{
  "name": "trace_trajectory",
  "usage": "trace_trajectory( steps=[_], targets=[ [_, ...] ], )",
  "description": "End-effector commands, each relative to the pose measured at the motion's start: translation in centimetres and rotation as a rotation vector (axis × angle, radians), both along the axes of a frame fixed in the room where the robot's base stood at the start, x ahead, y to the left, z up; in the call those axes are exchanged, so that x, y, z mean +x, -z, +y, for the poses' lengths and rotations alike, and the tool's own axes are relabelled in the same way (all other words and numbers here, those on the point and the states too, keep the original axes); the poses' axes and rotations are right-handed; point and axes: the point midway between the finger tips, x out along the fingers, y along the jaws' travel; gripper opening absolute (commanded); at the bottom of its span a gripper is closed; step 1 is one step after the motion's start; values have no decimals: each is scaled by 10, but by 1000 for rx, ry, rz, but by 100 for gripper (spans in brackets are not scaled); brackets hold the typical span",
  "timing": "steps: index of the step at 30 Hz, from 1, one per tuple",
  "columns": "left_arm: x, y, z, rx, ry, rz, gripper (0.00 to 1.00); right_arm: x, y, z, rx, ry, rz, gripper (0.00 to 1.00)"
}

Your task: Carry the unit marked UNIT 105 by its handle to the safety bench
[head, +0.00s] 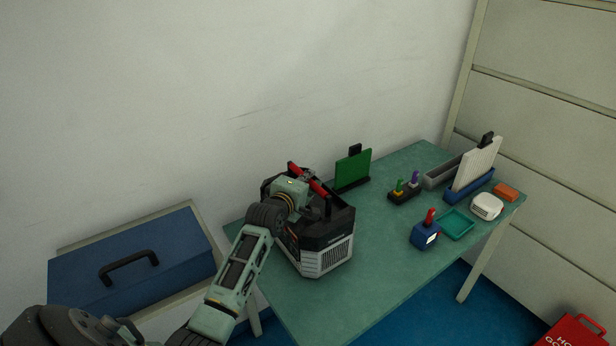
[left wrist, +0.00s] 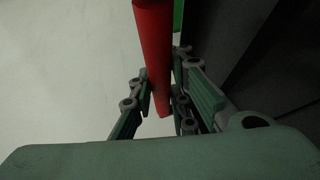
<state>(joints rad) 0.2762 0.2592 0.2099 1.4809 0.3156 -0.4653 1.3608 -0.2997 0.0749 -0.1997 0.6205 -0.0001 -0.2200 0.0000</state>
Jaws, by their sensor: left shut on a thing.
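A dark unit with a pale vented front (head: 323,260) and a red handle (head: 315,186) is over the left part of the green bench (head: 382,295). I cannot read a unit number on it, and cannot tell whether its base touches the bench top. My left gripper (head: 303,181) is at the top of the unit, shut on the red handle. In the left wrist view the red handle (left wrist: 153,55) runs between the two fingers of the left gripper (left wrist: 160,105). My right gripper is not in view.
A blue case (head: 135,260) stands left of the bench. On the bench are a green panel (head: 352,170), a blue block with a red top (head: 424,235), a teal tray (head: 457,224) and a white device (head: 487,206). A red case (head: 578,332) is at lower right. The bench's front middle is clear.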

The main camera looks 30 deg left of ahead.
Motion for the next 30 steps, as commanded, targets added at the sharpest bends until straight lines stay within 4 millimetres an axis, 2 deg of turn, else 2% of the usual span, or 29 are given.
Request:
trace_trajectory(
  steps=[1,2,3,10,22,26,30],
  targets=[
    [3,-14,2,5,-3,-28,0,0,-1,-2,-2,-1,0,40],
    [3,-14,2,5,-3,-28,0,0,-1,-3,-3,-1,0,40],
    [-1,3,0,-3,0,5,17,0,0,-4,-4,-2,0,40],
    [0,2,0,-3,0,5,36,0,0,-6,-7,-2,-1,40],
    [-5,0,-1,-3,0,3,36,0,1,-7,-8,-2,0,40],
    [-17,-1,-4,-4,1,3,36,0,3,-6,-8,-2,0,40],
    [-39,-6,-8,-3,1,2,36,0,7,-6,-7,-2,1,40]
  ],
)
